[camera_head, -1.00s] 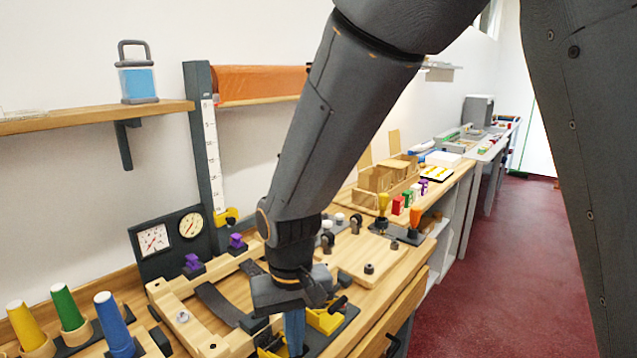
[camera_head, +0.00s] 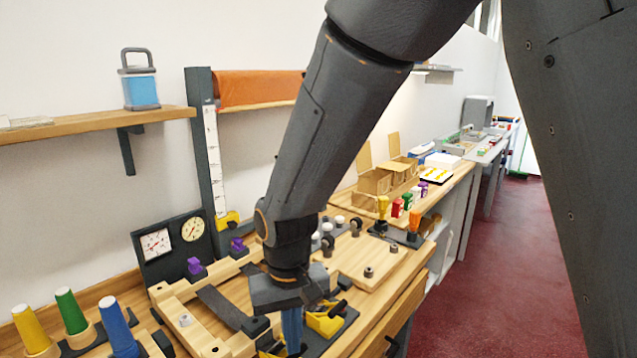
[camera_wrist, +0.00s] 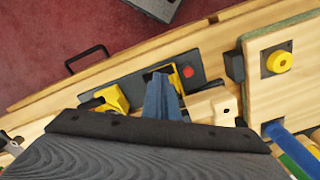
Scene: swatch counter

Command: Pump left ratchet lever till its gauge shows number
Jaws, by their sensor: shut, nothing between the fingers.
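My gripper (camera_head: 292,335) points down, its blue-grey fingers (camera_wrist: 162,98) shut and empty. It is at a dark base plate (camera_head: 340,328) near the counter's front edge. Yellow brackets (camera_head: 325,322) stand on this plate on both sides of my fingers. The wrist view shows the plate (camera_wrist: 130,84), a yellow bracket (camera_wrist: 112,101) and a red button (camera_wrist: 188,72). I cannot tell which part is the left ratchet lever, or whether my fingers touch anything.
A wooden frame (camera_head: 165,300) with dark curved strips lies left of my gripper. Purple knobs (camera_head: 238,246) stand behind it. Yellow, green and blue cones (camera_head: 118,330) stand at front left. A wooden board (camera_head: 365,262) with pegs is to the right.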

